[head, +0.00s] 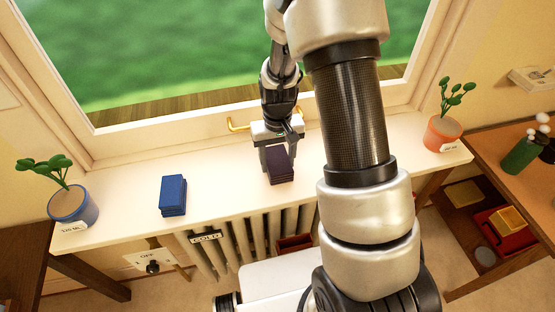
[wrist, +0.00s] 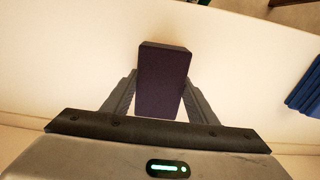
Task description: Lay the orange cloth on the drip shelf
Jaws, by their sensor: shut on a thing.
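My gripper (head: 279,148) is over the white windowsill, shut on a dark purple folded cloth or block (head: 281,166). In the wrist view the purple piece (wrist: 163,75) sits between the two fingers, which touch its sides. It is at or just above the sill; I cannot tell whether it touches. I see no clearly orange cloth. A small yellow-orange piece (head: 513,218) lies in or on a red tray (head: 497,238) on the low shelf at the right; I cannot tell if it is cloth. No shelf is marked as the drip shelf.
A blue folded stack (head: 173,196) lies left on the sill (head: 225,190); it also shows in the wrist view (wrist: 306,92). Potted plants stand at the sill's left end (head: 73,207) and right end (head: 443,133). A radiator (head: 240,243) is below. A green bottle (head: 519,155) stands on the right desk.

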